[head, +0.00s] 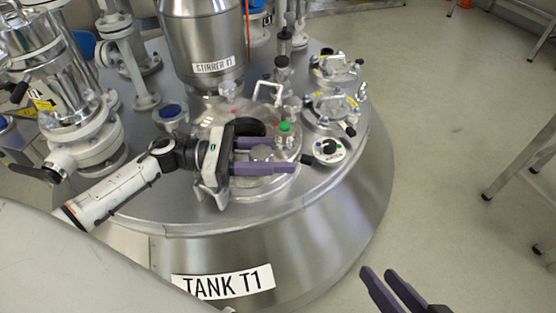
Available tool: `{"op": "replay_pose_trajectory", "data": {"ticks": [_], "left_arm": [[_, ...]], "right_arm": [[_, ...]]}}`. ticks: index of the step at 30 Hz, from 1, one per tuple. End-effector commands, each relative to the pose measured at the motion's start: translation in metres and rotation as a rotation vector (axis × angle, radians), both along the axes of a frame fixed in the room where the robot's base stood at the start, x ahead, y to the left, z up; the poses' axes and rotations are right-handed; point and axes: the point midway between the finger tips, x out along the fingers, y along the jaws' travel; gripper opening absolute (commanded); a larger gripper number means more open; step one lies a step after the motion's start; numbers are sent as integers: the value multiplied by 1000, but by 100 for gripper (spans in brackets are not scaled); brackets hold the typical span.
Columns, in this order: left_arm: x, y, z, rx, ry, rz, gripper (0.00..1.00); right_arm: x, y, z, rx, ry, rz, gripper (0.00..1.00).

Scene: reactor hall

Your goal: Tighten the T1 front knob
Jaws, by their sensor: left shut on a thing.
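Tank T1 (330,235) is a broad steel vessel with a "TANK T1" label on its side. A round hatch lid (282,187) lies on its top near the front. My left gripper (278,156) reaches in from the left, its purple fingers level over the lid. It is shut on a small silvery knob (262,153), the front knob, which shows between the fingers. The gripper body hides part of the lid. My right gripper (385,291) is at the bottom right, off the tank, with its purple fingers apart and nothing seen between them.
The stirrer T1 housing (205,35) rises behind. Valves and pipes (75,110) crowd the left. The floor at right is clear beside a metal frame (520,160).

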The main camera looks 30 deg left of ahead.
Motion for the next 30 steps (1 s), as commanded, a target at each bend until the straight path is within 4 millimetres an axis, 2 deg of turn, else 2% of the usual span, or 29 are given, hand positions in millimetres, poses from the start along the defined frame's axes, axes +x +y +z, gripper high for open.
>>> {"op": "replay_pose_trajectory", "data": {"ticks": [17,18,21,30], "left_arm": [[0,-1,5,-6,-5,-33,17],[0,-1,5,-6,-5,-32,43],[0,-1,4,-5,-4,-32,58],[-1,0,2,-1,-2,-31,58]], "right_arm": [[0,3,6,23,-16,1,31],[0,3,6,23,-16,1,31],[0,3,6,23,-16,1,31],[0,3,6,23,-17,2,31]]}}
